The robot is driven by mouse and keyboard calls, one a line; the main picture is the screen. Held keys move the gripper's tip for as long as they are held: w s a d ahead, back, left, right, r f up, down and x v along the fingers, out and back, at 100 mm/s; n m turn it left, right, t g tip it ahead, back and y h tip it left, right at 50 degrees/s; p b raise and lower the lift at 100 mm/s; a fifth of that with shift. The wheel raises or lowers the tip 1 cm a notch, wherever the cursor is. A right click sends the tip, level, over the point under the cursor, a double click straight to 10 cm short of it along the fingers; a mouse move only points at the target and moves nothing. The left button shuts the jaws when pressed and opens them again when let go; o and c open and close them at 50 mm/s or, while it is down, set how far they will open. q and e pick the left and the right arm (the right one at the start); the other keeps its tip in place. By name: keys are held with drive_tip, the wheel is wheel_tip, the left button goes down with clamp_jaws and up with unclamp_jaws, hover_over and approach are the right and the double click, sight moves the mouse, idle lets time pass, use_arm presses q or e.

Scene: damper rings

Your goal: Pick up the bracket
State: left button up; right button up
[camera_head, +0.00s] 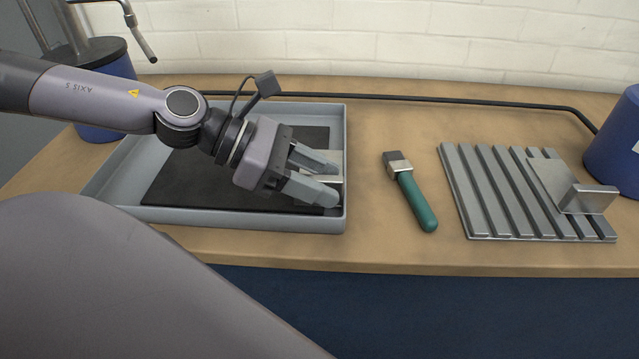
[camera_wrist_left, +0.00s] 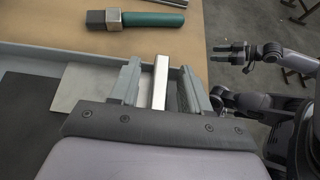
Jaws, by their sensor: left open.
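A grey metal L-shaped bracket (camera_head: 335,157) lies at the right end of the tray. Its upright flange (camera_wrist_left: 160,82) stands between the fingers of my left gripper (camera_head: 326,181) in the left wrist view, and its flat plate (camera_wrist_left: 85,88) lies beside them. The left gripper (camera_wrist_left: 162,84) is open around the flange, with a gap visible on each side. The fingers hide part of the bracket in the head view. A similar L-shaped bracket (camera_head: 553,180) rests on the ribbed plate at the right. My right gripper (camera_wrist_left: 234,54) shows small in the left wrist view, fingers apart and empty.
The grey tray (camera_head: 346,130) holds a dark mat (camera_head: 200,190). A green-handled tool (camera_head: 413,195) lies between the tray and the ribbed metal plate (camera_head: 480,195). A blue container (camera_head: 620,150) stands at the right edge. A black cable (camera_head: 450,101) runs along the back.

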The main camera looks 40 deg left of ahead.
use_arm(q)
clamp_jaws()
drive_tip(key=shift+r, duration=0.15)
